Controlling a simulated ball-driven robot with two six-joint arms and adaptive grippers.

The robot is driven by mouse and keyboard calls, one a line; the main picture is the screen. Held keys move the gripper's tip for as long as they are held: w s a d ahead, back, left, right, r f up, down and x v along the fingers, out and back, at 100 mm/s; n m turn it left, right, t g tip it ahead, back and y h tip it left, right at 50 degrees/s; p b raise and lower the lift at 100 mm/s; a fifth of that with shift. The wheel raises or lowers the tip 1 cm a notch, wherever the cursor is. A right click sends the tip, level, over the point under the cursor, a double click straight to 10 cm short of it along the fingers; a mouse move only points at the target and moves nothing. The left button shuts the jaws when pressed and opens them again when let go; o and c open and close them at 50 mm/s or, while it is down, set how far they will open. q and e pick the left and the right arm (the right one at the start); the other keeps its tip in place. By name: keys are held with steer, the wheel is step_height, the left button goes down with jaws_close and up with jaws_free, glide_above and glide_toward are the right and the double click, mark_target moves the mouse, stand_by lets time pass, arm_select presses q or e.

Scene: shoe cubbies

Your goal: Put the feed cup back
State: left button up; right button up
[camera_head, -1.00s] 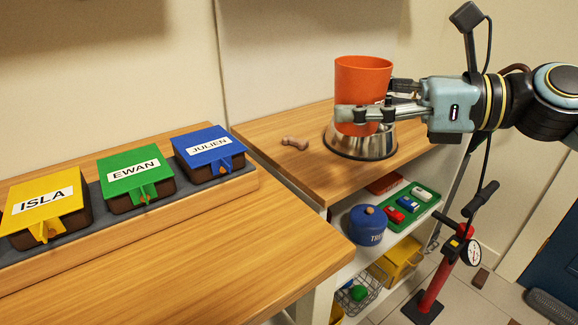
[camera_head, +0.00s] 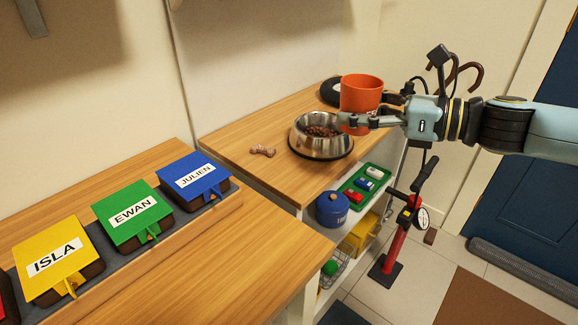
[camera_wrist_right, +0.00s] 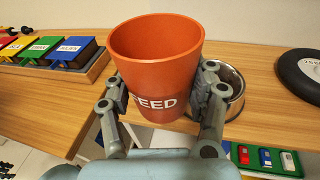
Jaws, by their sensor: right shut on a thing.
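The orange feed cup (camera_head: 361,97) is upright in my right gripper (camera_head: 345,122). It also shows large in the right wrist view (camera_wrist_right: 160,70), with part of the word FEED on its side. The wrist view shows one finger on each side of the cup. Its inside looks empty there. The steel bowl (camera_head: 306,148) on the wooden counter holds brown kibble. The cup is at the bowl's right rim in the head view and appears above counter level. My left gripper is not in view.
A black round object (camera_head: 330,92) lies on the counter behind the cup. A bone-shaped treat (camera_head: 262,150) lies left of the bowl. A shelf below holds a blue jar (camera_head: 332,209) and a green tray (camera_head: 352,195). A red pump (camera_head: 396,245) stands on the floor.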

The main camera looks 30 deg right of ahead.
steer(key=a+f+b, duration=0.1)
steer(key=b, duration=0.1)
steer(key=w+a+f+b, duration=0.1)
steer(key=b, duration=0.1)
steer(key=shift+w+f, duration=0.2)
steer(key=shift+f, duration=0.1)
steer(key=b, duration=0.3)
glide_above(289, 176)
step_height(289, 176, down, 4)
steer(key=shift+f, duration=0.25)
step_height(289, 176, down, 4)
steer(key=b, duration=0.2)
steer(key=shift+s+f+b, duration=0.1)
steer(key=shift+f+b, duration=0.1)
steer(key=shift+b, duration=0.1)
steer(key=shift+r, duration=0.2)
steer(key=shift+f, duration=0.15)
steer(key=o, duration=1.3)
steer(key=shift+c, duration=0.2)
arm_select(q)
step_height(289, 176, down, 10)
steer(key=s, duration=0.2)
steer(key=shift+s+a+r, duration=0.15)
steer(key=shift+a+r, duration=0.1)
